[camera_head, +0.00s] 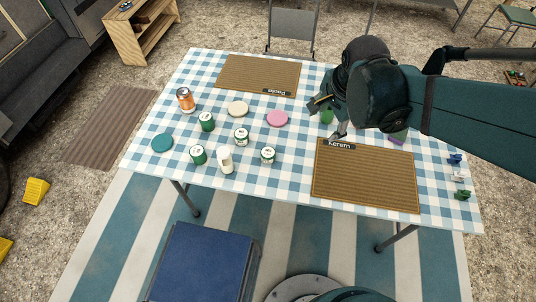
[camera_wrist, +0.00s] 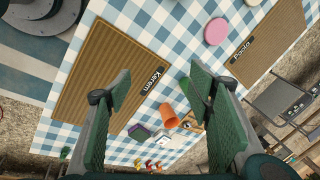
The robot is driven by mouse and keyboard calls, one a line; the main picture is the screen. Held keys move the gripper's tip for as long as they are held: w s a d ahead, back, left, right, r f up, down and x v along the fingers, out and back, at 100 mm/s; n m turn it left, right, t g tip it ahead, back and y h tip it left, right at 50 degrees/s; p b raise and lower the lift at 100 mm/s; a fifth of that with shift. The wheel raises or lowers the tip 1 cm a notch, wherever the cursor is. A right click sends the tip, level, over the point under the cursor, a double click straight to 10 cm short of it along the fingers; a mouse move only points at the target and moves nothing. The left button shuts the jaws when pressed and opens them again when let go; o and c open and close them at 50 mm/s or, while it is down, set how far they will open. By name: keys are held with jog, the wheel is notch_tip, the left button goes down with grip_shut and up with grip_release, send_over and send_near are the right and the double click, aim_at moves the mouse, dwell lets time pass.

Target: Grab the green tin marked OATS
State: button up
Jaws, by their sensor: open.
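Several green tins with pale lids stand on the left half of the checked table in the head view: one at the back (camera_head: 207,122), one at the front left (camera_head: 198,155), one in the middle (camera_head: 241,137) and one at the right (camera_head: 268,154). Their labels are too small to read, so I cannot tell which says OATS. My gripper (camera_head: 328,118) is open above the table, right of these tins, behind the Kerem mat. In the wrist view its fingers (camera_wrist: 160,75) are spread with nothing held between them.
A white bottle (camera_head: 225,160) stands among the tins. The Kerem mat (camera_head: 365,185) and Paola mat (camera_head: 255,75) are bare. An orange cup (camera_wrist: 172,115) shows beyond my fingers.

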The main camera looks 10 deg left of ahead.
jog(key=w+a+f+m+g, duration=0.2)
jog(key=a+f+m, duration=0.3)
jog(key=a+f, duration=0.3)
jog(key=m+g+h, duration=0.1)
jog(key=m, duration=0.4)
send_over(268, 152)
notch_tip(268, 152, down, 8)
jog(key=shift+w+a+f+p, duration=0.1)
jog(key=shift+a+p, duration=0.05)
jog(key=shift+p, duration=0.25)
jog(key=shift+f+b, duration=0.3)
jog(key=shift+f, duration=1)
jog(key=shift+f+b, duration=0.9)
jog(key=shift+f, duration=1.7)
jog(key=c, duration=1)
